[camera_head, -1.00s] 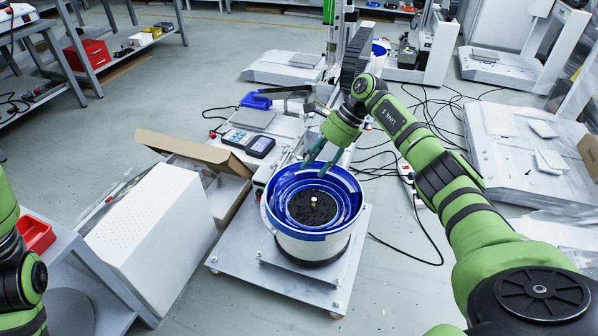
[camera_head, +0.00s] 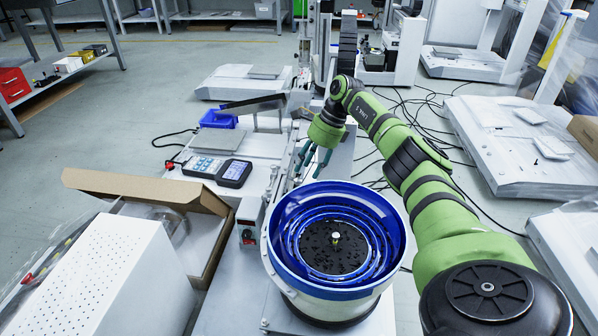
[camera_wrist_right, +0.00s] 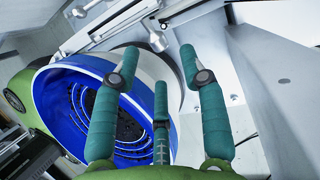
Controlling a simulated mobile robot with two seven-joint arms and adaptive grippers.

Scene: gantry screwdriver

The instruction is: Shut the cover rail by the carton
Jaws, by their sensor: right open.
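The open brown carton (camera_head: 145,188) stands at the left, beside a white perforated box. A dark, slanted flat bar (camera_head: 252,104) sticks out over the machine bench at the back; it may be the cover rail, but I cannot tell for sure. My right gripper (camera_head: 313,165) hangs above the bench just behind the blue bowl feeder (camera_head: 335,285). In the right wrist view its green-wrapped fingers (camera_wrist_right: 160,65) are spread and empty. A metal rod with a round knob (camera_wrist_right: 158,41) lies beyond the fingertips there. My left gripper is out of view.
A handheld meter (camera_head: 234,173) and a blue bin (camera_head: 219,120) are on the bench, left of my right gripper. The white perforated box (camera_head: 125,275) fills the lower left. Black cables (camera_head: 400,100) lie on the floor at right.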

